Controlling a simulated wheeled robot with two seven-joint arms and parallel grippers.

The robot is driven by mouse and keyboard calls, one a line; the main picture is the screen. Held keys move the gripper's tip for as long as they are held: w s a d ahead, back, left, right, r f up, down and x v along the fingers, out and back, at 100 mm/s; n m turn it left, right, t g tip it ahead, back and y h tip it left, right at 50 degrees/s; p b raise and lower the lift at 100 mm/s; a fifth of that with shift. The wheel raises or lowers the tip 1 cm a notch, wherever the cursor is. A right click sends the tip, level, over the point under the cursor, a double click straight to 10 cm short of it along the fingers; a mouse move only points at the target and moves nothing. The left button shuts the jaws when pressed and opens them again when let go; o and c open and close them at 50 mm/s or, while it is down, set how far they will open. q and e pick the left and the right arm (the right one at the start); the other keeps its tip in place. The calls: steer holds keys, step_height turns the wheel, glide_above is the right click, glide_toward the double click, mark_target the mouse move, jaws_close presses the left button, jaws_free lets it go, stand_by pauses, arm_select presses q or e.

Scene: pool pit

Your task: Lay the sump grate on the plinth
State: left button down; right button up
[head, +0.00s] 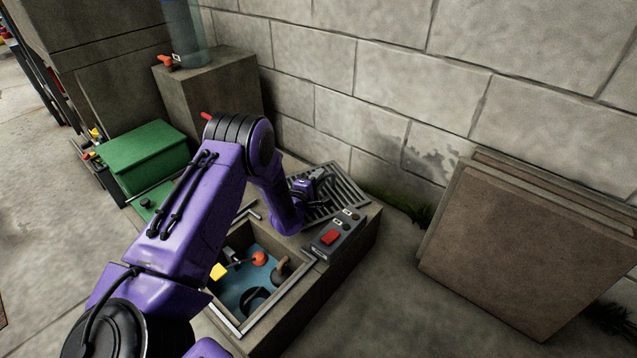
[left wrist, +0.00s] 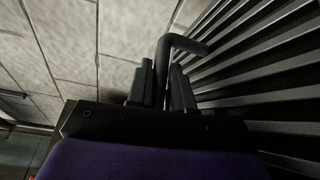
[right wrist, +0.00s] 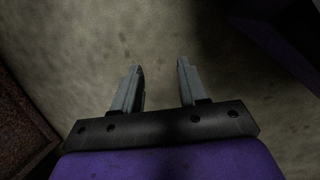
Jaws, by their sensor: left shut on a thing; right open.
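The sump grate (head: 345,192) is a dark slatted metal panel at the far end of the concrete block (head: 352,262) around the open sump, near the wall. My left gripper (head: 318,176) is at the grate. In the left wrist view the left gripper (left wrist: 162,88) is shut on the grate's bent bar handle (left wrist: 185,43), with the slats (left wrist: 265,60) to the right. I cannot tell whether the grate rests on the block or hangs just above it. My right gripper (right wrist: 160,88) is open and empty above bare floor. Which block is the plinth is unclear.
The open sump (head: 245,285) holds water, an orange float (head: 259,258) and pipes. A control box with a red button (head: 330,237) sits on its rim. A green box (head: 145,157), a tall concrete block (head: 215,95) and leaning slabs (head: 520,255) stand around it.

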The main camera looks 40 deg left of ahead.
arm_select(q)
steer(key=c, duration=1)
jaws_free()
steer(key=shift+s+r, duration=0.1)
steer(key=shift+r, duration=0.1)
steer(key=p+v, duration=0.2)
steer(key=v, duration=0.1)
steer(key=shift+r, duration=0.2)
steer(key=p+v, duration=0.3)
steer(key=v, duration=0.5)
steer(key=shift+s+f+p, duration=0.15)
steer(key=shift+s+p, duration=0.1)
steer(key=shift+p, duration=0.15)
steer(key=shift+s+f, duration=0.1)
steer(key=shift+s, duration=0.05)
arm_select(e)
steer(key=w+r+m+t, duration=0.1)
steer(key=w+a+r+m+t, duration=0.1)
steer(key=r, duration=0.1)
steer(key=w+a+r+m, duration=0.1)
steer(key=shift+a+r+t, duration=0.2)
steer(key=shift+a+t, duration=0.05)
steer(key=shift+t, duration=0.15)
